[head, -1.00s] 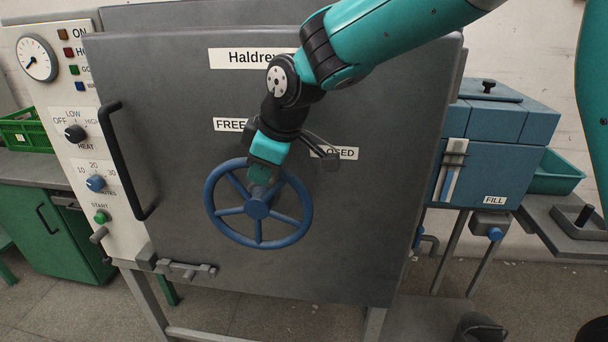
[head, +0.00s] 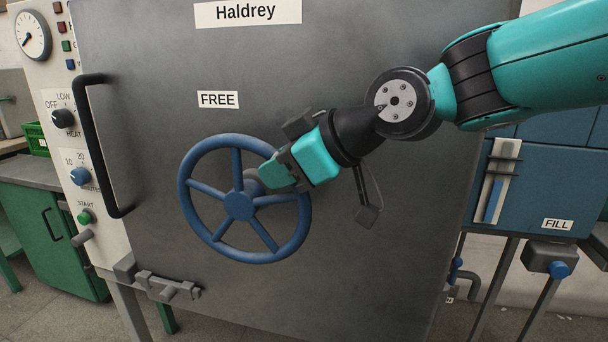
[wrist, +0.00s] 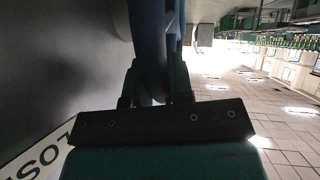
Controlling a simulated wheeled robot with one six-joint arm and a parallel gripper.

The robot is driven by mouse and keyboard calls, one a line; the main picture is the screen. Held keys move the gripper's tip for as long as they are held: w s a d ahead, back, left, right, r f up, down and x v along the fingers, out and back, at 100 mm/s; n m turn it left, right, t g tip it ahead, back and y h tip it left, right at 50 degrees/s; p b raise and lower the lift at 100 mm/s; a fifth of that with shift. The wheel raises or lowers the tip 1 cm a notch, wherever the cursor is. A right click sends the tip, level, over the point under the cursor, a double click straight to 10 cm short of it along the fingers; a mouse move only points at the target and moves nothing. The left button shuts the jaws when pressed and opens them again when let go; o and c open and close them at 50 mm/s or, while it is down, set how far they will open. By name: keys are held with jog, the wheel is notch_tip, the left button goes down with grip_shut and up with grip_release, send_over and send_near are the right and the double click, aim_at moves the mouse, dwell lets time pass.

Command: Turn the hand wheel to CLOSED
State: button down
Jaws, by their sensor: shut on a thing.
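The blue hand wheel (head: 222,250) is on the front of a dark grey door, with several spokes and a central hub. My gripper (head: 262,180) reaches in from the right and is shut on the wheel just above and right of the hub. In the wrist view, a blue part of the wheel (wrist: 150,40) lies between the fingers; I cannot tell exactly which part. The FREE label (head: 218,100) is above the wheel. In the head view the CLOSED label is hidden behind my arm; part of it (wrist: 35,155) shows in the wrist view.
A black door handle (head: 100,150) and a panel with knobs (head: 62,118) are left of the wheel. A grey latch (head: 165,286) is low on the door. A blue unit labelled FILL (head: 557,224) stands at the right.

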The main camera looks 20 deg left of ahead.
dwell(0.3)
jog(key=c, duration=1.1)
grip_release()
jog(key=shift+o, duration=0.4)
jog(key=b+v, duration=0.1)
jog(key=v, duration=1.6)
jog(key=shift+d, duration=0.2)
jog(key=shift+r, duration=0.15)
